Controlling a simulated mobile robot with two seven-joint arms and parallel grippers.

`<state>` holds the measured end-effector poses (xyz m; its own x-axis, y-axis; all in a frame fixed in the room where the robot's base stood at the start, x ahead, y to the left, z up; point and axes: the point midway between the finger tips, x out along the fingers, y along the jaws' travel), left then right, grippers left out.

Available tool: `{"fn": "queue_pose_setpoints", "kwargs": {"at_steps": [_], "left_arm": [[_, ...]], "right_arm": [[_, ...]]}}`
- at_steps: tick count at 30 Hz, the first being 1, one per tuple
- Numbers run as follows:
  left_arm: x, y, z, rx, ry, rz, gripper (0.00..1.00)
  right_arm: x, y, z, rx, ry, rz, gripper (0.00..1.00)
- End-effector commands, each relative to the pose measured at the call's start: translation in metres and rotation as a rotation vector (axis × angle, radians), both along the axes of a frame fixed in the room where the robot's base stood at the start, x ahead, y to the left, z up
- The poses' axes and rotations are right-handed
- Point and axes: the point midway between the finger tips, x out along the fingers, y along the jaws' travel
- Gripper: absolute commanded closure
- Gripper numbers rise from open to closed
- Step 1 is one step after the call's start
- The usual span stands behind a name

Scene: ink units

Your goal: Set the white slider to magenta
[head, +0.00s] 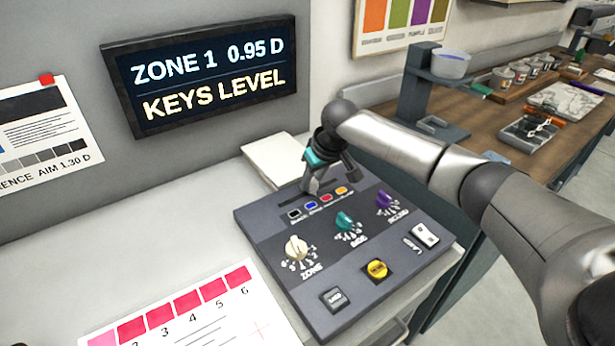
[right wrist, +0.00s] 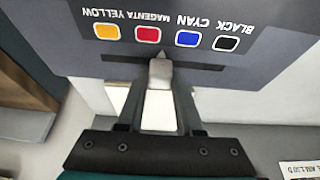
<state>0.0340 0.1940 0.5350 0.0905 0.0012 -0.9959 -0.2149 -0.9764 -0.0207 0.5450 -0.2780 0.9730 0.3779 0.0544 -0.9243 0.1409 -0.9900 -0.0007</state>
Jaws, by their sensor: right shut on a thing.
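The control panel (head: 262,222) has a slot at its back edge with black, cyan, magenta and yellow marks along it. My right gripper (head: 316,188) reaches down to this slot. In the right wrist view, the right gripper (right wrist: 160,78) is shut on the pale knob of the white slider (right wrist: 160,68). The knob stands in the slot (right wrist: 205,67) between the magenta mark (right wrist: 148,34) and the cyan mark (right wrist: 187,38), nearer magenta. The yellow mark (right wrist: 106,33) and black mark (right wrist: 227,43) lie farther out. In the head view the gripper hides the knob. My left gripper is not in view.
The wall display (head: 208,77) reads "ZONE 1 0.95 D" and "KEYS LEVEL". The panel also has a white zone knob (head: 296,247), teal knob (head: 345,221), purple knob (head: 384,202), yellow button (head: 377,268) and white switch (head: 426,234). A magenta strip sheet (head: 200,325) lies in front.

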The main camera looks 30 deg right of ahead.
Motion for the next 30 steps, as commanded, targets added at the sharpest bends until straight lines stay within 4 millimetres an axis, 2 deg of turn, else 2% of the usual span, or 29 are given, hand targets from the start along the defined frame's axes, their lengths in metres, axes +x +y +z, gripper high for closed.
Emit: {"fn": "queue_pose_setpoints", "kwargs": {"at_steps": [1,3,11,12,18,20,30], "left_arm": [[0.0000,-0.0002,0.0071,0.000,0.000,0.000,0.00],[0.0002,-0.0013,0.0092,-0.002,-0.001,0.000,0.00],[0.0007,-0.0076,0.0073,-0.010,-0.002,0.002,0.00],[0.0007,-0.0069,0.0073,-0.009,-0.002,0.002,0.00],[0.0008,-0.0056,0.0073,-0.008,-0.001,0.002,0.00],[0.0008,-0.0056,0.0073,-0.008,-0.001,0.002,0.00],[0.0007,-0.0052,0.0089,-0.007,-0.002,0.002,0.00]], "right_arm": [[0.0004,-0.0062,0.0036,-0.003,0.001,-0.006,1.00],[0.0009,-0.0095,0.0026,-0.004,-0.001,-0.006,1.00],[0.0011,-0.0095,0.0002,-0.003,-0.001,-0.005,1.00],[0.0011,-0.0094,0.0003,-0.003,-0.001,-0.005,0.62],[0.0010,-0.0090,0.0003,-0.003,-0.001,-0.003,0.39],[0.0010,-0.0089,0.0003,-0.003,-0.001,-0.003,0.35],[-0.0008,-0.0090,0.0055,-0.002,-0.001,-0.002,0.35]]}}
